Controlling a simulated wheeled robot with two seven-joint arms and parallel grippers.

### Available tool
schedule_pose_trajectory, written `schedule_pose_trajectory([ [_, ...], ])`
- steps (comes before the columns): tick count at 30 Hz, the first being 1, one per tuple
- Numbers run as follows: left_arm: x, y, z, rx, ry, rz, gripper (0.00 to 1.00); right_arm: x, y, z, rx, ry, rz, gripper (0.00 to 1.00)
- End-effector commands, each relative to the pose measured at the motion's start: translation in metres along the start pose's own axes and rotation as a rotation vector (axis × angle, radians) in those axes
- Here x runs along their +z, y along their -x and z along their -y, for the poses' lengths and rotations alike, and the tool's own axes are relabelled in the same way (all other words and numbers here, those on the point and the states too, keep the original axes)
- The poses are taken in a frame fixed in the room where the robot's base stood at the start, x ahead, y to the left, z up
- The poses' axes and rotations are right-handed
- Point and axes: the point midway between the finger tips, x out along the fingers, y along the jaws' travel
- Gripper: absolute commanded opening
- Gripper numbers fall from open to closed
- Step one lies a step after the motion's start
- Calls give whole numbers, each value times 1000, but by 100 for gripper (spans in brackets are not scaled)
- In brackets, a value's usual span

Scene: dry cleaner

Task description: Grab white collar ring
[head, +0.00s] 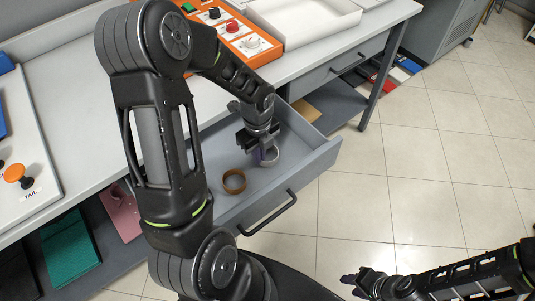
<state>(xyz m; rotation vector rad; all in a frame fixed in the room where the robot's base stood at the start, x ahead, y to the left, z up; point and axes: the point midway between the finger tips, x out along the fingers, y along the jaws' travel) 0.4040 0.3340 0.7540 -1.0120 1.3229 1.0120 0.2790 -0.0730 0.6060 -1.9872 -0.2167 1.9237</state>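The white collar ring (271,158) is in the open grey drawer (290,178), towards its right part. My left gripper (264,153) points down into the drawer, and its fingertips are at the ring. The fingers partly hide the ring, and I cannot tell whether they are closed on it or only beside it. A brown ring (234,181) lies on the drawer floor to the left of it, apart from the gripper. My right gripper (356,284) is low over the floor at the bottom of the view, away from the drawer; its opening is unclear.
The drawer has a dark handle (268,214) on its front. Above is a grey counter (75,80) with an orange control panel (240,38) and a white tray (305,18). A white board (30,150) with an orange knob is at left. Tiled floor at right is clear.

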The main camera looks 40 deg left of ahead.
Motion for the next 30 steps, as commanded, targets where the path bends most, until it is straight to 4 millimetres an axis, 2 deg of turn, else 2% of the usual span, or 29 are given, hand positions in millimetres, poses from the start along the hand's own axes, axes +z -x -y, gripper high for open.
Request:
schedule_pose_trajectory([
  [11, 0, 0, 0, 0, 0, 0, 0, 0, 0, 0, 0, 0, 0, 36],
  [16, 0, 8, 0, -1, 0, 1, 0, 0, 0, 0, 0, 0, 0, 36],
  [20, 1, 25, 1, -3, 1, 2, 0, 0, 1, 0, 0, 0, 0, 36],
  [30, 0, 88, 1, -3, 0, 2, 0, 0, 1, 0, 0, 0, 0, 36],
])
